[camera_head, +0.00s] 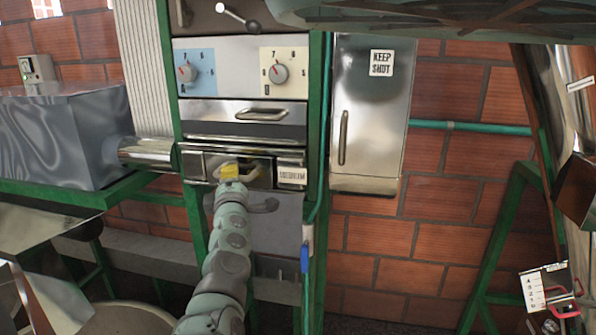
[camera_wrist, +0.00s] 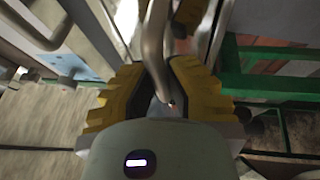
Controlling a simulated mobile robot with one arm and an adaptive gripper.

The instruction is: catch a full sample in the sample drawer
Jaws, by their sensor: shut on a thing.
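My gripper (camera_head: 229,173), with yellow fingertips, is at the lower drawer front (camera_head: 196,165) of the metal machine in the head view. In the wrist view my gripper (camera_wrist: 160,92) has its yellow fingers closed around a bent metal bar handle (camera_wrist: 156,40). The handle also shows beside the fingertips in the head view (camera_head: 254,171). A label (camera_head: 292,176) on the right of this front has dark lettering too small to read surely. I cannot tell whether this drawer stands slightly out, and its inside is hidden. A wider front above it has its own handle (camera_head: 262,115).
Above are a blue-backed dial (camera_head: 188,73) and a cream-backed dial (camera_head: 278,73). A metal cabinet marked KEEP SHUT (camera_head: 370,110) hangs to the right. Green frame posts (camera_head: 317,110) stand close beside the drawers. A metal tank (camera_head: 60,135) is at the left.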

